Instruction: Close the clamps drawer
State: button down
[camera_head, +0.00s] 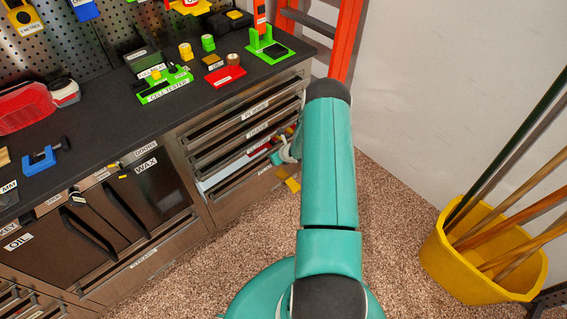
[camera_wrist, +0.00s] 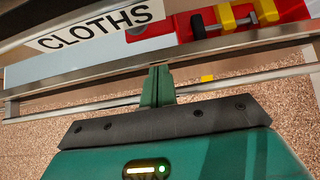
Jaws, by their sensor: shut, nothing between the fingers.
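The right-hand drawer stack of the toolchest shows in the head view. One drawer (camera_head: 214,181) there stands partly open, with a pale inside and something red in it. No label reading clamps is legible. In the wrist view the open drawer's metal front rail (camera_wrist: 100,71) crosses the picture, and behind it lies a red thing (camera_wrist: 190,24) with yellow and dark pieces (camera_wrist: 226,16). My gripper (camera_wrist: 157,84) is shut and empty, its fingertips at the outer side of that rail; contact cannot be told. In the head view my gripper (camera_head: 279,157) is beside the drawer's right end, partly hidden by my arm.
A label reading CLOTHS (camera_wrist: 95,27) is on the face above the open drawer. The dark worktop (camera_head: 150,115) holds several tools. A yellow bin (camera_head: 475,262) with long poles stands at the right. A small yellow object (camera_head: 293,184) lies near the chest. Speckled floor is clear between.

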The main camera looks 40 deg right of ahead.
jog(key=shift+w, duration=1.1)
